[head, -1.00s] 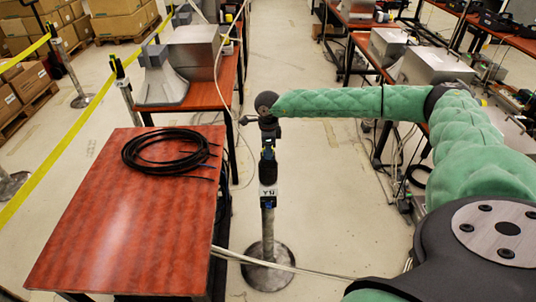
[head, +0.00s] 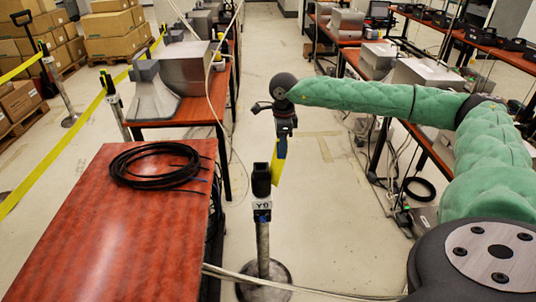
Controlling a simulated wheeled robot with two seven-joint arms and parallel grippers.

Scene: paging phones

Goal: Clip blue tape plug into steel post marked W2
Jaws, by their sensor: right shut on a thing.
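My right gripper (head: 284,130) is shut on a blue tape plug (head: 281,148). It holds the plug above and slightly right of a steel post's black head, apart from it in the picture. A yellow tape (head: 274,172) hangs from the plug and runs down behind or beside the post head. This steel post (head: 263,240) stands upright on a round base, with a white label (head: 262,205) whose letters I cannot read for sure. Other posts with yellow tape stand at left, one beside the far table (head: 112,100) and one farther back (head: 60,90). My left gripper is not in view.
A red-brown table (head: 110,245) with a coil of black cable (head: 150,165) fills the lower left. A grey machine (head: 155,95) stands on a table behind it. Cables lie on the floor near the post base. The floor aisle beyond is clear.

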